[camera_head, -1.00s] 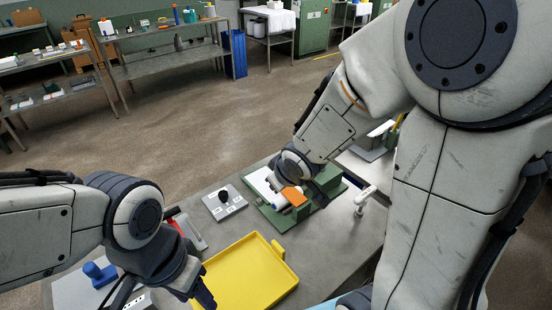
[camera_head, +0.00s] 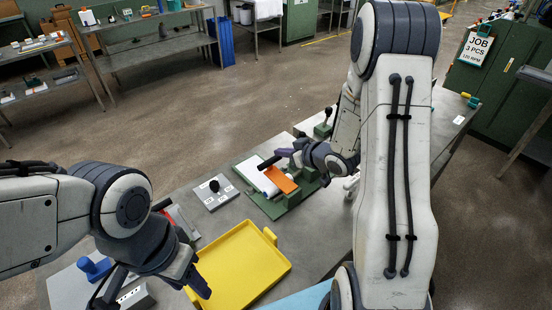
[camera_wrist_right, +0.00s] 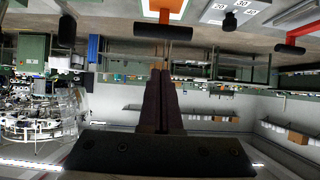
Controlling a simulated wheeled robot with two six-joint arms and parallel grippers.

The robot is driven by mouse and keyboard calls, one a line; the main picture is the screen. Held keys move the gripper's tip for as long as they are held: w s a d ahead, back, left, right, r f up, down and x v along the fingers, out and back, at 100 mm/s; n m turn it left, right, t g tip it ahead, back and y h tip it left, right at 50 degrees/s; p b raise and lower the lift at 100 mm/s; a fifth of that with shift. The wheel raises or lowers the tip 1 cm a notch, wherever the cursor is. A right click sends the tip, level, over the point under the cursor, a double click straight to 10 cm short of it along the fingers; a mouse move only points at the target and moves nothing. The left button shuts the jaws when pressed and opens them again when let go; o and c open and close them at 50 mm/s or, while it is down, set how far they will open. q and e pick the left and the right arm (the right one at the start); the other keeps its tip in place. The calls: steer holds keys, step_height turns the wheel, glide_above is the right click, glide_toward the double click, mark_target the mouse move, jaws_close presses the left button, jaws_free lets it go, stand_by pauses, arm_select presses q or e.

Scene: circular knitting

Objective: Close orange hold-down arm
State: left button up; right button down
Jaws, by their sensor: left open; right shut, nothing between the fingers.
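The orange hold-down arm (camera_head: 281,180) sits on the green fixture (camera_head: 272,209), beside a white part (camera_head: 254,176). I cannot tell whether it is fully down. A black bar handle (camera_head: 268,163) is at its far end. In the right wrist view the orange arm (camera_wrist_right: 165,7) and its black handle (camera_wrist_right: 164,33) are at the top, beyond my fingertips. My right gripper (camera_head: 286,152) is shut and empty, close to the handle; touching cannot be told. It also shows in the right wrist view (camera_wrist_right: 165,70). My left gripper (camera_head: 155,288) is open and empty, left of the yellow tray.
The yellow tray (camera_head: 240,267) lies on the grey table. A grey plate with a black knob (camera_head: 215,192) is left of the fixture. A blue item (camera_head: 95,267) is at the left. A lever unit (camera_head: 324,125) stands behind the fixture.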

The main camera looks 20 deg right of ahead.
mark_target(271, 162)
steer(key=w+f, duration=0.1)
steer(key=w+a+f, duration=0.1)
steer(key=f, duration=0.1)
steer(key=shift+w+f, duration=0.2)
steer(key=shift+w+f+p, duration=0.25)
steer(key=shift+f+p, duration=0.1)
steer(key=shift+f, duration=0.45)
steer(key=shift+w+a+f+b, duration=0.1)
steer(key=shift+w+f+b, duration=0.05)
steer(key=shift+f+b, duration=0.3)
steer(key=shift+w+a+f+b, duration=0.1)
steer(key=shift+w+f+b, duration=0.05)
steer(key=shift+f+b, duration=0.3)
steer(key=shift+r, duration=0.1)
